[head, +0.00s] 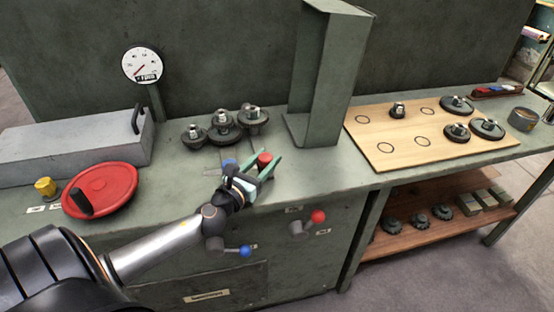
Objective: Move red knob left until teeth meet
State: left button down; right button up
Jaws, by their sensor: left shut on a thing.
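The red knob (264,158) stands on the green bench top, with its upper part showing. My left gripper (257,168) reaches in from the left with its pale green fingers around the knob and is shut on it. A blue knob (229,164) is just left of the gripper, partly hidden by it. Behind them, dark gears on posts stand close together: a left gear (194,133), a middle gear (223,127) and a right gear (253,116). Whether their teeth touch is too small to tell. My right gripper is not in view.
A red handwheel (100,190) and a yellow knob (45,187) are at left. A lever with a red ball (318,216) and one with a blue ball (245,251) stick out from the front panel. A green upright (325,80) stands right, beside a wooden board (375,145) with gears.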

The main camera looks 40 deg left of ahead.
pick_arm(q)
jog(key=shift+a, duration=0.1)
jog(key=shift+c, duration=2)
grip_release()
jog(key=shift+o, duration=0.2)
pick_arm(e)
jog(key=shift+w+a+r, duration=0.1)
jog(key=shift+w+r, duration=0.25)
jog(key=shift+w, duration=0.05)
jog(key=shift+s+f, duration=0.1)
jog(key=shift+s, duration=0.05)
